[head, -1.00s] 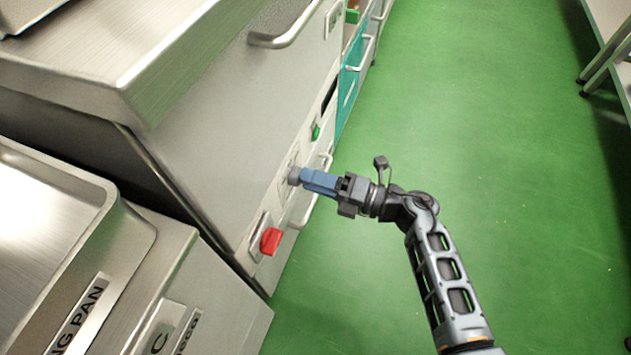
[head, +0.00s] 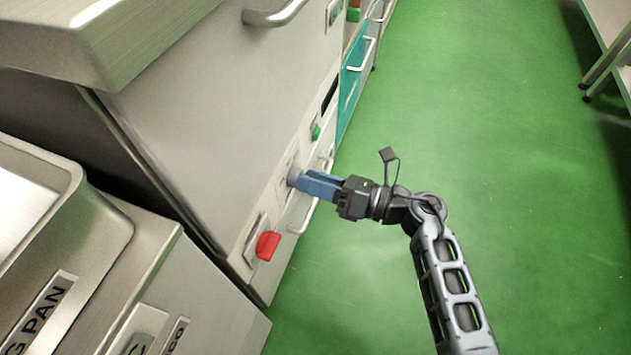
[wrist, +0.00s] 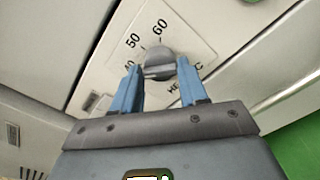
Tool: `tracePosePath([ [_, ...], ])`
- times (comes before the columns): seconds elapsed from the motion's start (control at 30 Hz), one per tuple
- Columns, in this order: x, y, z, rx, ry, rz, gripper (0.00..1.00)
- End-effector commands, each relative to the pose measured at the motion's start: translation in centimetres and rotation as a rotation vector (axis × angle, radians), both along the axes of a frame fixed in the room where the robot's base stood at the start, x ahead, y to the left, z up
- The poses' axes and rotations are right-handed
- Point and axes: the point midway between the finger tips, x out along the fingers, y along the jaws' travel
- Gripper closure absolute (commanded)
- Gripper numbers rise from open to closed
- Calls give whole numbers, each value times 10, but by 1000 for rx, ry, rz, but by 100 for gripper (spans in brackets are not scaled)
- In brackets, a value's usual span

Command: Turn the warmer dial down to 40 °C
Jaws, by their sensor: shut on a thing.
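The warmer dial is a round grey knob (wrist: 158,62) on a pale scale plate (wrist: 185,30) in the wrist view. The marks 50 and 60 show above it, and a partly hidden mark that looks like 40 lies at its left. A lighter line on the knob points roughly left, toward that mark. My gripper (wrist: 158,75) has its blue fingers on either side of the knob, shut on it. In the head view, my gripper (head: 298,180) meets the knob (head: 293,174) on the steel front; the scale cannot be read there.
A red switch (head: 267,245) sits on the same front, nearer than the dial. A green button (head: 315,132) sits farther along. A bar handle (head: 308,212) is below the dial. A labelled pan unit (head: 60,290) stands at lower left. The green floor (head: 500,200) at right is clear.

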Motion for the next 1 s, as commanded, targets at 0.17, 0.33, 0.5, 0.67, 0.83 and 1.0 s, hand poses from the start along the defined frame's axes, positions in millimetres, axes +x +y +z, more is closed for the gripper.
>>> tracePosePath([
  [0.17, -1, 1, -2, -6, -11, 1, 88],
  [0.33, -1, 1, -2, -7, -11, 1, 88],
  [0.5, -1, 1, -2, -7, -11, 1, 53],
  [0.67, 0, 0, -1, -6, -11, 1, 38],
  [0.83, 0, 0, -1, -5, -11, 0, 31],
  [1.0, -1, -2, 0, -5, -11, -1, 31],
])
